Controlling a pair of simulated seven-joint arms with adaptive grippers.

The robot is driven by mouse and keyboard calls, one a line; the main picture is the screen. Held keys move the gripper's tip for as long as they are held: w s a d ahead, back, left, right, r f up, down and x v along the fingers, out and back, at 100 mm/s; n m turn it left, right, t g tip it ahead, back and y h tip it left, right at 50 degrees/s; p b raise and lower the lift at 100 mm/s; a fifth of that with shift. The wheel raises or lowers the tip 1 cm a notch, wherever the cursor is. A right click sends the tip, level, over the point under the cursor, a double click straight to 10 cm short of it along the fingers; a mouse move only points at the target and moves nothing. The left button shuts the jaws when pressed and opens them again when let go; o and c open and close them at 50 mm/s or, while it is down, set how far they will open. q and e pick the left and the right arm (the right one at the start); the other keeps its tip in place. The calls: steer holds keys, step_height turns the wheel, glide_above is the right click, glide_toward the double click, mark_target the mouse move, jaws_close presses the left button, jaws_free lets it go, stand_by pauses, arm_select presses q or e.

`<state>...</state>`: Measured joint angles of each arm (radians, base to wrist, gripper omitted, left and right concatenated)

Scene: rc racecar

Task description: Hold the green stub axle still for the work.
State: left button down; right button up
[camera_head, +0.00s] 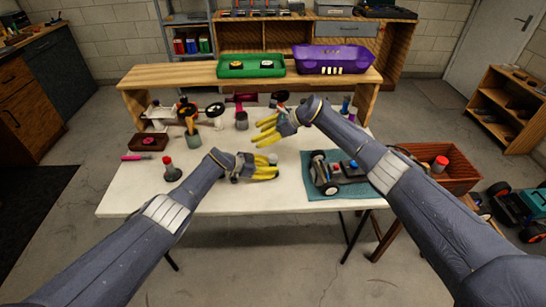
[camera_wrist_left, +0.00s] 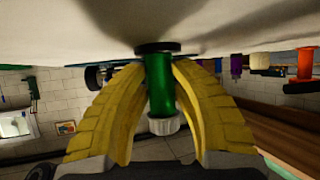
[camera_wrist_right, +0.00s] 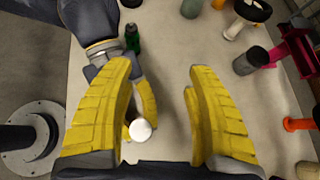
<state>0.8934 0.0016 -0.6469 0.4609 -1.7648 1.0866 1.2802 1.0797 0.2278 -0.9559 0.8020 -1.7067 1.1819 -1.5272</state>
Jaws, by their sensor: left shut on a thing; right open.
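The green stub axle (camera_wrist_left: 160,85) stands between the yellow fingers of my left gripper (camera_wrist_left: 158,95) in the left wrist view. It has a dark flange at one end, against the pale table surface, and a white end cap at the other. In the head view, my left gripper (camera_head: 268,172) is low over the table and mostly hides the axle. My right gripper (camera_head: 262,132) is open and empty, behind and above the left one. The right wrist view shows the white cap (camera_wrist_right: 141,130) beside the left gripper's fingers, left of centre between my open right fingers (camera_wrist_right: 165,85).
The racecar (camera_head: 338,172) sits on a teal mat (camera_head: 335,198) to the right. Green (camera_head: 251,66) and purple (camera_head: 334,59) bins are on the raised shelf behind. The table's front middle is clear.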

steer(key=s+n+g+h, duration=0.3)
steer(key=n+h, duration=0.2)
steer(key=n, duration=0.1)
steer(key=n+h, duration=0.4)
steer(key=h, duration=0.2)
glide_toward(273, 157)
step_height(273, 157, down, 10)
steer(key=shift+d+r, duration=0.15)
steer(key=shift+c, duration=0.5)
jaws_close()
